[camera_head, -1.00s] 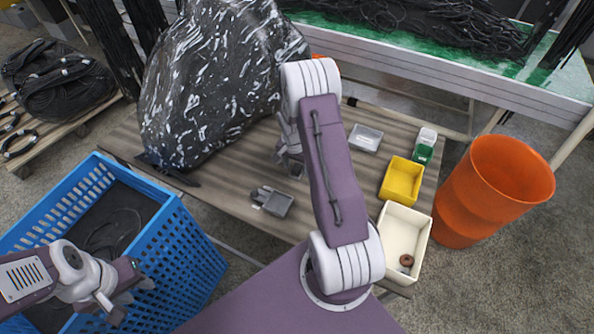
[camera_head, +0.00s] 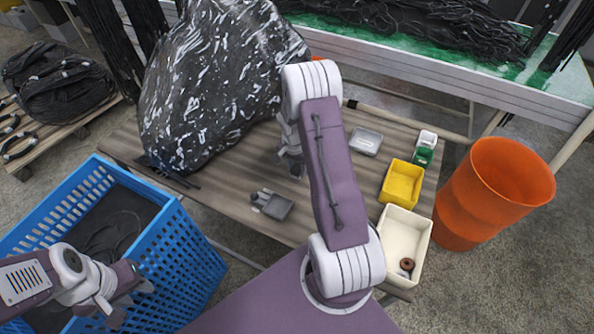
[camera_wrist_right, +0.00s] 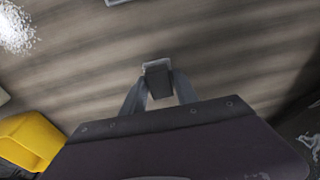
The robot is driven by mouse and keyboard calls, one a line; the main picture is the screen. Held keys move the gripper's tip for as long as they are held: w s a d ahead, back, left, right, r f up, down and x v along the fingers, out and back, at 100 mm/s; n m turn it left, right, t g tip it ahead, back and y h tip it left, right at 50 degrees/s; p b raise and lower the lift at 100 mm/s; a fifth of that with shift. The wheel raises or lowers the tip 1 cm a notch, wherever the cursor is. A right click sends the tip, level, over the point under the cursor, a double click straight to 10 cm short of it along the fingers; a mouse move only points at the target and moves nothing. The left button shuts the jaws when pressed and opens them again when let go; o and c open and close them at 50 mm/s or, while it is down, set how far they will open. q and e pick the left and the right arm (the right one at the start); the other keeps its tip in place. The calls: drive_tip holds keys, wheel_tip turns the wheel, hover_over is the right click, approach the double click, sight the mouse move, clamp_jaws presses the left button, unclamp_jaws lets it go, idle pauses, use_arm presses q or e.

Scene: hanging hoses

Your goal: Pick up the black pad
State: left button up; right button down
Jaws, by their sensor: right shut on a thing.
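The black pad (camera_wrist_right: 158,81) is a small dark block between the fingertips of my right gripper (camera_wrist_right: 159,88) in the right wrist view. The gripper is shut on it, and a small pale patch shows just past its far edge. In the head view my right gripper (camera_head: 292,162) is over the wooden table, partly hidden behind my own arm, and the pad cannot be made out there. My left gripper (camera_head: 130,296) is over the blue basket, with its fingers apart and nothing between them.
On the table (camera_head: 225,190) are a small grey holder (camera_head: 276,208), a grey tray (camera_head: 366,141), a yellow bin (camera_head: 402,182) and a cream bin (camera_head: 398,240). A black speckled bag (camera_head: 215,85) stands behind. An orange bin (camera_head: 490,195) and a blue basket (camera_head: 192,255) flank the table.

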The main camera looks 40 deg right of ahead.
drive_tip(key=r, duration=0.2)
drive_tip(key=d+r, duration=0.1)
drive_tip(key=shift+s+d+r, duration=0.1)
drive_tip(key=shift+s+r, duration=0.05)
drive_tip(key=shift+s, duration=0.15)
drive_tip(key=s+d+r, duration=0.4)
drive_tip(key=d+r, duration=0.2)
drive_tip(key=d, duration=0.3)
drive_tip(key=shift+d, duration=0.25)
